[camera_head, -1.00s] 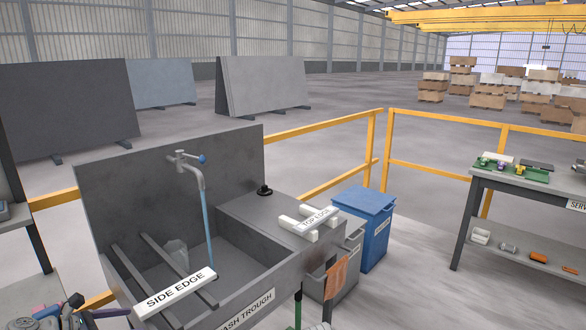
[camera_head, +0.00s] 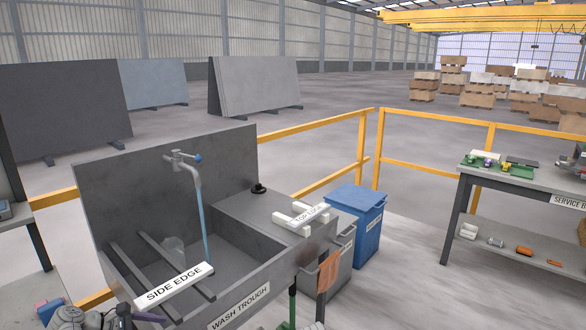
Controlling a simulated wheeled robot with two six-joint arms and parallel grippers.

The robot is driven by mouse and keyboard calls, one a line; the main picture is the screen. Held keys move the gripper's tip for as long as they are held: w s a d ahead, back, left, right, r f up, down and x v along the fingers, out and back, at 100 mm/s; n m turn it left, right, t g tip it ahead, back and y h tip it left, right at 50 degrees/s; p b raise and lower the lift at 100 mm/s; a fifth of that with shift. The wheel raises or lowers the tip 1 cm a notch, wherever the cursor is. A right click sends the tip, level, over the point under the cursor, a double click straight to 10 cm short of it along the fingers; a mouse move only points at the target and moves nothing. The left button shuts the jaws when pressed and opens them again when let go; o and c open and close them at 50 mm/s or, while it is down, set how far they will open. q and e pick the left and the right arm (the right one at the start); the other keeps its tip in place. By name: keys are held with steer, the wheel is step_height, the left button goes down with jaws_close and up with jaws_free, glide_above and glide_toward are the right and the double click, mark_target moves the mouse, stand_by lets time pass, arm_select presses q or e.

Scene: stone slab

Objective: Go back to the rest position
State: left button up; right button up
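Neither of my grippers can be made out in the head view, so their state is hidden. The grey wash trough (camera_head: 232,282) stands in front of me, with a tap (camera_head: 186,170) and a blue hose over its basin. A white bar marked SIDE EDGE (camera_head: 173,285) lies across its left front. White blocks marked TOP EDGE (camera_head: 301,218) lie on the ledge at its right. Grey tool-like shapes (camera_head: 70,318) are cut off at the lower left edge; I cannot tell what they are.
A blue bin (camera_head: 355,222) and a grey bin (camera_head: 338,268) stand right of the trough. A service bench (camera_head: 455,215) with small items is at the right. Yellow rails (camera_head: 437,171) run behind. Stone slabs (camera_head: 65,112) lean at the back left. Floor between bins and bench is clear.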

arm_select(q)
steer(key=s+d+f+m+g+y+p, duration=0.1)
steer(key=s+d+m+g+y, duration=0.1)
steer(key=d+m, duration=0.6)
steer(key=s+d+f+m+g+y+p, duration=0.1)
steer(key=s+d+m+y, duration=0.3)
steer(key=d+m, duration=0.5)
steer(key=s+d+f+m+g+y+p, duration=0.1)
steer(key=s+d+m+g+y+p, duration=0.1)
steer(key=s+d+m, duration=0.4)
steer(key=d+m+g+y, duration=0.1)
steer(key=d+m, duration=0.2)
steer(key=d, duration=0.2)
steer(key=shift+d, duration=0.35)
steer(key=shift+c, duration=0.3)
